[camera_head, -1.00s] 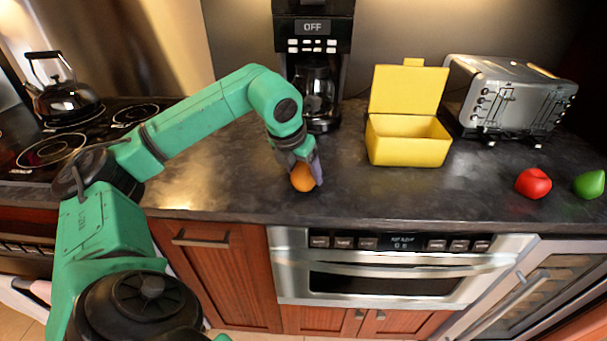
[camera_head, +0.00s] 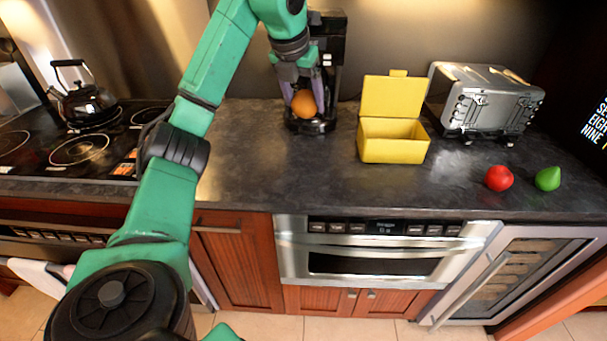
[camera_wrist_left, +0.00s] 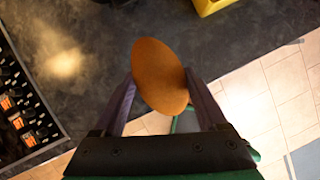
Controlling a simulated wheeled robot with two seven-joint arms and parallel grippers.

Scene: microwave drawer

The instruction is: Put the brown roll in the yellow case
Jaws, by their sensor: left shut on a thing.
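The brown roll (camera_head: 304,103) is orange-brown and rounded. My left gripper (camera_head: 304,98) is shut on it and holds it up in front of the coffee maker, above the counter. In the left wrist view the roll (camera_wrist_left: 160,75) sits between the two fingers of the gripper (camera_wrist_left: 160,85). The yellow case (camera_head: 393,149) stands on the counter to the right of the gripper, with its lid raised at the back. Its inside is only partly seen. A corner of the case shows at the top of the wrist view (camera_wrist_left: 212,5). My right gripper is not in view.
The black coffee maker (camera_head: 328,40) stands behind the gripper. A silver toaster (camera_head: 490,98) is right of the case. A red fruit or vegetable (camera_head: 499,178) and a green one (camera_head: 547,179) lie at the right. A kettle (camera_head: 88,105) is on the stove. The counter between gripper and case is clear.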

